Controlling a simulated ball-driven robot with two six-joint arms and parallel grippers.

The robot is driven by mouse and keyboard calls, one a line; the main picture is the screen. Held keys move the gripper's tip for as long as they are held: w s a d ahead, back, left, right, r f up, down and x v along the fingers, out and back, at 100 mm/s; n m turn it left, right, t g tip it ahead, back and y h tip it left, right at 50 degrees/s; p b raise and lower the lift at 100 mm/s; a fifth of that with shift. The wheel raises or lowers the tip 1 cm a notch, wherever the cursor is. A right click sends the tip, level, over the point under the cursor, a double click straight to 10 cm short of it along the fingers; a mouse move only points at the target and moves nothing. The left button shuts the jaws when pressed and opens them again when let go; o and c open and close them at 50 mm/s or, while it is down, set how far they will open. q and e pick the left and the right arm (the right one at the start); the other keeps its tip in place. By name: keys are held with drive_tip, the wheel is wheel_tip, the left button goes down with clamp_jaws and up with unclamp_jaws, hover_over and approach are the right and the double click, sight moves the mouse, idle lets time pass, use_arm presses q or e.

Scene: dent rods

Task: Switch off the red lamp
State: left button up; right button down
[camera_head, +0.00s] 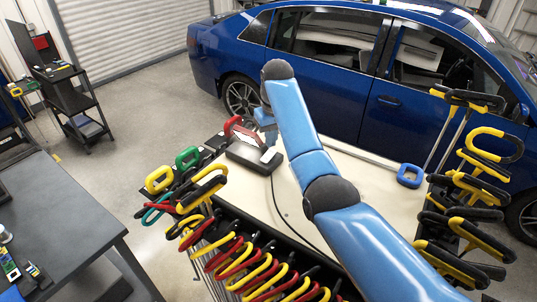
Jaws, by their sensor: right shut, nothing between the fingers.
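A red curved part (236,126) stands on a black box-like base (247,160) on the pale cart top; it looks like the red lamp, but I cannot make out a lit bulb or a switch. My right arm comes in from the lower right, bends at the back and reaches down to this base. My right gripper (270,154) is shut and empty at the right end of the base, just right of the red part. It is small, and I cannot tell whether it touches the base. My left gripper is out of view.
Several yellow, red and green looped handles (250,270) line the cart's front and left edges. More yellow-black handles (480,190) stand at the right. A blue car (350,85) stands close behind.

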sight(270, 152)
drive_tip(key=shift+f+b, duration=0.3)
drive_tip(key=shift+f, duration=1.2)
idle(1.0)
drive_tip(key=shift+s+r, duration=0.1)
drive_tip(key=shift+r+p, duration=0.65)
drive_tip(key=shift+r, duration=2.85)
drive_tip(key=shift+f, duration=0.1)
